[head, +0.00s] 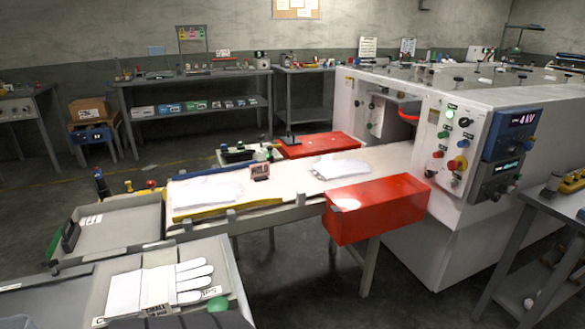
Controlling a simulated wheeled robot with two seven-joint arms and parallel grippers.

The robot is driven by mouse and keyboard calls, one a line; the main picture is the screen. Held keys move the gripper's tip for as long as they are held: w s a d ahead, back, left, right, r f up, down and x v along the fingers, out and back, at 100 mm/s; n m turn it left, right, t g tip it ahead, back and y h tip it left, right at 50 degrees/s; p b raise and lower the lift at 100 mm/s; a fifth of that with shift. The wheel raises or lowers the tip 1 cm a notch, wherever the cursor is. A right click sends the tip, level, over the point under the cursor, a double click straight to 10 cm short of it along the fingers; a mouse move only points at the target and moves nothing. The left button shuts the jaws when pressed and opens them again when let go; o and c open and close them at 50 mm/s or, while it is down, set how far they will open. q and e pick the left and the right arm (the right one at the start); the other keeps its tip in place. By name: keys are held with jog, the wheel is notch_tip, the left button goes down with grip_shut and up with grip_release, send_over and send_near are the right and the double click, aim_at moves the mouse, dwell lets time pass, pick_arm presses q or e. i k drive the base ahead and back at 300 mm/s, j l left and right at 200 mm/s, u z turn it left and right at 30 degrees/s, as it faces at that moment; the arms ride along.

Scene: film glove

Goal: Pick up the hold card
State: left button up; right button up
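A small dark reddish card with pale lettering that looks like HOLD (260,171) stands upright on the pale conveyor table (290,192), near its back edge. It stands between two stacks of white glove-like sheets, one at left (207,193) and one at right (340,166). Nothing is seen holding the card. Neither of my grippers can be made out in the head view.
A red box (375,207) juts from the table's front right, beside a large white machine (455,150) with buttons. A grey tray (118,226) adjoins the table's left end. A white glove (160,287) lies in the front tray. Bare table surrounds the card's front.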

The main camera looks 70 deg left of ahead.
aim_at(258, 172)
jog(key=i+u, duration=0.45)
jog(key=i, duration=0.2)
jog(key=i+l+u, duration=0.25)
jog(key=i+u, duration=0.2)
jog(key=i, duration=0.15)
jog(key=i+j+z, duration=0.1)
jog(key=i+z, duration=0.15)
jog(key=z, duration=0.15)
jog(key=i+j+z, duration=0.15)
jog(key=z, duration=0.3)
jog(key=j+z, duration=0.15)
jog(key=z, duration=0.6)
jog(key=j+z, duration=0.2)
jog(key=z, duration=0.55)
jog(key=j+z, duration=0.15)
jog(key=z, duration=0.6)
jog(key=j+z, duration=0.15)
jog(key=z, duration=0.65)
jog(key=k+z, duration=0.15)
jog(key=z, duration=0.6)
jog(key=k+z, duration=0.1)
jog(key=z, duration=0.65)
jog(key=k+z, duration=0.15)
jog(key=z, duration=0.6)
jog(key=l+z, duration=0.15)
jog(key=z, duration=0.6)
jog(key=l+z, duration=0.25)
jog(key=z, duration=0.25)
jog(key=l+z, duration=0.25)
jog(key=z, duration=0.25)
